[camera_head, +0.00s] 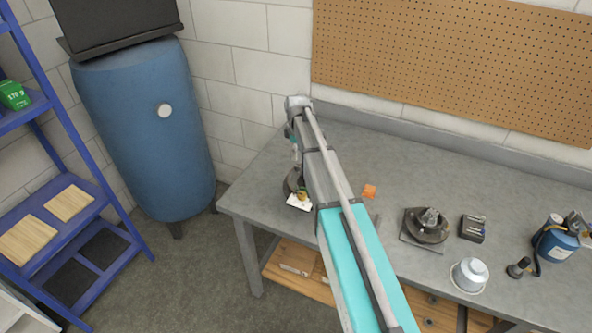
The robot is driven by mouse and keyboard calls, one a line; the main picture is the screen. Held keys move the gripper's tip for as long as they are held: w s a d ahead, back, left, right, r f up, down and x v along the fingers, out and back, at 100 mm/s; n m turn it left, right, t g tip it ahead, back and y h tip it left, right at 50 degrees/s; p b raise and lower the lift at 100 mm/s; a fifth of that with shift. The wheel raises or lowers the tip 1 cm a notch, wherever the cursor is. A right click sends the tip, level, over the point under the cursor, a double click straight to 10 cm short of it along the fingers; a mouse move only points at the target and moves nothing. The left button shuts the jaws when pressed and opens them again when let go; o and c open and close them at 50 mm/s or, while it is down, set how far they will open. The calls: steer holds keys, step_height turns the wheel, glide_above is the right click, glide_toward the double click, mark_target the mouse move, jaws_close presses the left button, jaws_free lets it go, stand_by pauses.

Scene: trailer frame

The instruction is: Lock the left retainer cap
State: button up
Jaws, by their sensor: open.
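My arm reaches across the grey workbench (270,165) to its left end. My gripper (297,176) is low over the bench there, small and partly hidden by the arm; it is open. A dark rounded part (289,184) shows beside it at the arm's left edge, mostly covered. A small white piece (299,205) with a brownish-yellow part on it lies just in front. I cannot tell which of these is the left retainer cap, or whether the gripper touches it. A dark round fixture (425,226) on a square plate stands farther right.
A dark block (472,229), a white round container (469,275), a small dark knobbed item (518,268) and a blue canister (556,243) stand right. A blue tank (147,130) and blue shelf (75,215) are left.

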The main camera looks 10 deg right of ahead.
mark_target(297, 166)
steer(key=shift+f+b, duration=3)
steer(key=shift+f, duration=0.35)
